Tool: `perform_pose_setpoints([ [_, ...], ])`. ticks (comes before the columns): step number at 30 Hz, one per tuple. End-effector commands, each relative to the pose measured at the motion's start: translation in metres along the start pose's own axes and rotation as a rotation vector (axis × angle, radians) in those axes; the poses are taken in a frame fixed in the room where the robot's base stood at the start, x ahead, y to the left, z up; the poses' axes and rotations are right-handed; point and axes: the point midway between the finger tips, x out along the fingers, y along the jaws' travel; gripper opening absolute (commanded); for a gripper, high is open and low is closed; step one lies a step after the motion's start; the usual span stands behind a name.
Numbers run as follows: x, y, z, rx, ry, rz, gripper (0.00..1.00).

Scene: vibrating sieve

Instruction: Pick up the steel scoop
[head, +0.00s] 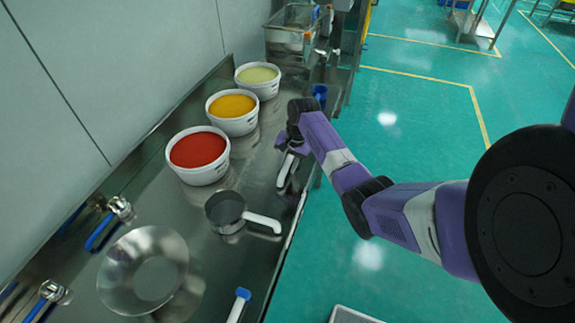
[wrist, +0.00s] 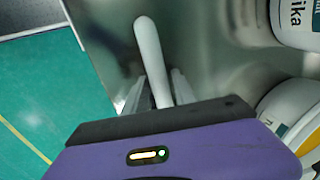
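A white handle (wrist: 147,40), which I take to be the steel scoop's, lies on the steel bench and runs between my gripper's fingers (wrist: 158,88) in the wrist view. One pale finger is on each side, with a narrow gap seeming to show, so the gripper looks open around the handle. I cannot tell its height over the handle. The scoop's bowl is hidden under my gripper. In the head view my gripper (head: 291,158) is low over the bench near its right edge, and the pale handle (head: 284,174) sticks out toward the front.
White tubs of red (head: 198,149), orange (head: 231,106) and pale yellow (head: 257,75) contents stand left of my gripper. A round pan with a white handle (head: 226,209), a steel funnel (head: 145,270) and a blue-ended tool (head: 241,296) lie nearer. A blue cup (head: 320,93) stands behind.

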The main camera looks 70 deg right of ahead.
Motion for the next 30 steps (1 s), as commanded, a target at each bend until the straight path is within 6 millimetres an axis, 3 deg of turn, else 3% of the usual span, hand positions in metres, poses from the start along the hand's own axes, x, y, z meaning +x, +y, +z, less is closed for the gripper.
perform_pose_setpoints([
  [2, 0.000, 0.000, 0.000, 0.000, 0.000, 0.000, 0.28],
  [6, 0.000, 0.000, 0.000, 0.000, 0.000, 0.000, 0.01],
  [22, -0.010, -0.003, 0.000, -0.002, 0.002, -0.002, 0.00],
  [26, -0.029, -0.007, 0.000, -0.002, 0.002, -0.003, 0.00],
  [30, -0.064, -0.015, -0.001, -0.003, 0.006, -0.006, 0.00],
])
